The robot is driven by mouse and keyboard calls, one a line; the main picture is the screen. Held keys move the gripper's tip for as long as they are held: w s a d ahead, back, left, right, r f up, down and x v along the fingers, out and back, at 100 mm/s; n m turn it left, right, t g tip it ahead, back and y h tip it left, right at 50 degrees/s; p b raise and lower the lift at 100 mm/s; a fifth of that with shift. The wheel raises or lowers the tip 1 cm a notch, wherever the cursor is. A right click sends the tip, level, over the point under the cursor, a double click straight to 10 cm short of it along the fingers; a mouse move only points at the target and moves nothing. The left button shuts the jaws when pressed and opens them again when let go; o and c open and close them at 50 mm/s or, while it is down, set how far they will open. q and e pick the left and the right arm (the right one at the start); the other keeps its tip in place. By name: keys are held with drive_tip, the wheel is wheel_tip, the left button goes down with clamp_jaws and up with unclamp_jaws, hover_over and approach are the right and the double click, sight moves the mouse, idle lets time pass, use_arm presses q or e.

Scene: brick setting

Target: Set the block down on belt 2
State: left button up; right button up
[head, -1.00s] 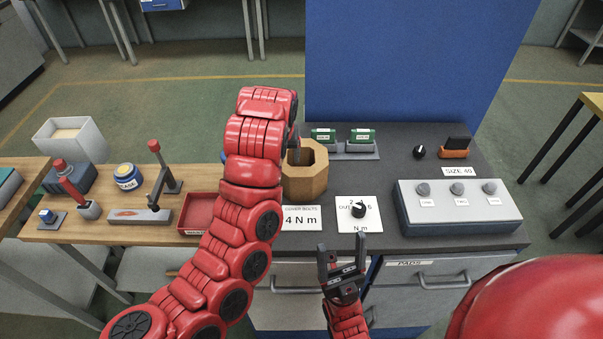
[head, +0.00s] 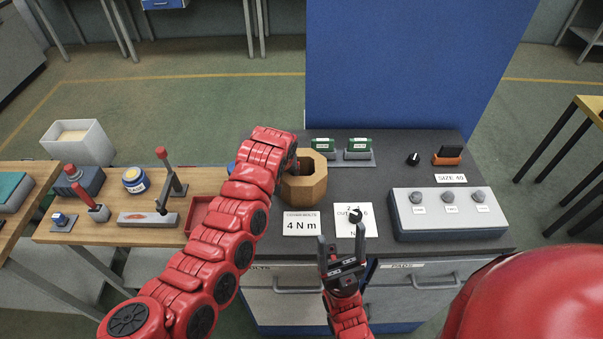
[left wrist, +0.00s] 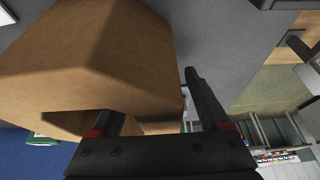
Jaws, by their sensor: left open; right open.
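A brown eight-sided wooden block (head: 304,186), open and hollow at the top, stands on the dark counter (head: 430,250). It fills the upper left of the left wrist view (left wrist: 85,60). My left gripper (left wrist: 155,112) is open close against the block; a strip of brown wall shows between its fingers. I cannot tell whether they touch it. In the head view, my left arm hides most of that gripper. My right gripper (head: 341,245) is open and empty, in front of the counter's front edge. I see nothing clearly marked as belt 2.
A "4 Nm" card (head: 302,224) and a dial card (head: 356,219) lie before the block. A grey box with three knobs (head: 448,212) stands at right. Green modules (head: 359,146) sit behind. A blue panel (head: 415,65) rises at the back. A wooden bench (head: 110,220) holds tools at left.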

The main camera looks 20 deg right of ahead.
use_arm(q)
drive_tip(key=shift+f, duration=0.15)
clamp_jaws()
idle(0.4)
idle(1.0)
